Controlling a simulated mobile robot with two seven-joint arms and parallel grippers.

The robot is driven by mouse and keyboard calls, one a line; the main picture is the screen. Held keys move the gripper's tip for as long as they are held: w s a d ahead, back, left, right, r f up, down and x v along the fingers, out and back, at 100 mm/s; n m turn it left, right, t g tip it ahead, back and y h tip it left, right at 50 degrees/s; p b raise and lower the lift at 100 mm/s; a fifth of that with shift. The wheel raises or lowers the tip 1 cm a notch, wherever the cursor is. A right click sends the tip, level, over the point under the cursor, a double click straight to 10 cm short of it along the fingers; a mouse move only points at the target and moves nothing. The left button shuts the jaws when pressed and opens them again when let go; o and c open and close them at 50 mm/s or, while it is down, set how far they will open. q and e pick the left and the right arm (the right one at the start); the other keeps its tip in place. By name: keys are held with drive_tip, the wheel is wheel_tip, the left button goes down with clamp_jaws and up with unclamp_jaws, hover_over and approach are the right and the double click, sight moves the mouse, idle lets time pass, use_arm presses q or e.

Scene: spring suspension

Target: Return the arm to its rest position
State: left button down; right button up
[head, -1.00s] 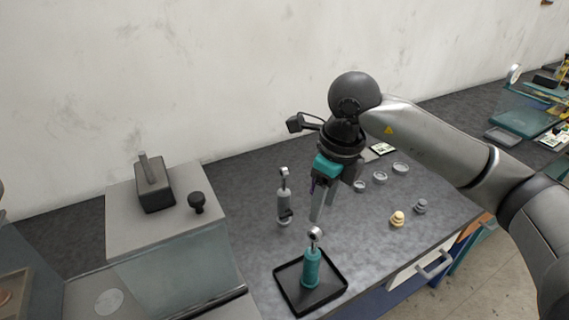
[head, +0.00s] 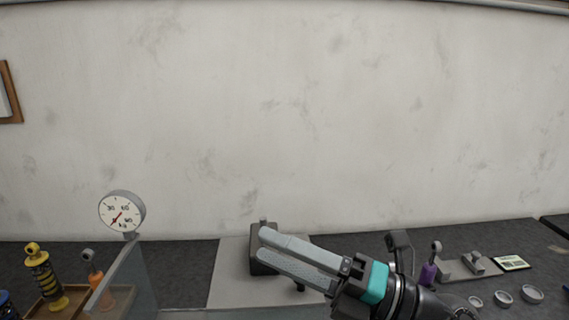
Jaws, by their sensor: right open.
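My right gripper (head: 268,256) reaches in from the lower right, its two grey fingers pointing left with a teal band behind them. It is open, and nothing shows between the fingers. The fingers pass in front of a dark block (head: 262,234) on the grey raised plate (head: 228,275) and partly hide it. I cannot tell how far apart gripper and block are. My left gripper is not in view.
A pressure gauge (head: 122,211) stands at left above a clear panel (head: 140,285). Yellow (head: 42,275) and orange (head: 97,285) shock absorbers stand in a wooden tray. At right are a purple-bodied part (head: 428,272), several metal rings (head: 503,298) and a small green-edged card (head: 511,262).

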drive_tip(key=w+d+m+t+h, duration=0.6)
drive_tip(key=d+m+t+h, duration=0.55)
drive_tip(key=m, duration=0.65)
drive_tip(key=s+d+f+m+g+h, duration=0.1)
drive_tip(key=d+f+m+h, duration=0.25)
drive_tip(key=f+m, duration=0.3)
drive_tip(key=d+f+m+g+h, duration=0.25)
drive_tip(key=f+m+h, duration=0.25)
drive_tip(key=f, duration=0.3)
drive_tip(key=s+a+f+m+g, duration=0.1)
drive_tip(key=s+f+m+g, duration=0.3)
drive_tip(key=s+f+g, duration=1.2)
drive_tip(key=s+f+t+b, duration=0.2)
drive_tip(key=s+f, duration=0.1)
drive_tip(key=f, duration=1)
drive_tip(key=s+f+t+b, duration=0.1)
drive_tip(key=s+f+b, duration=0.15)
drive_tip(key=f, duration=1.15)
drive_tip(key=s+d+f+b, duration=0.1)
drive_tip(key=s+f+b, duration=0.2)
drive_tip(key=s+f, duration=0.5)
drive_tip(key=s+d+f+g+b, duration=0.1)
drive_tip(key=s+f+b, duration=0.2)
drive_tip(key=s+f, duration=0.4)
wheel_tip(320, 180, down, 6)
drive_tip(key=shift+s+d, duration=0.35)
drive_tip(key=shift+d, duration=0.05)
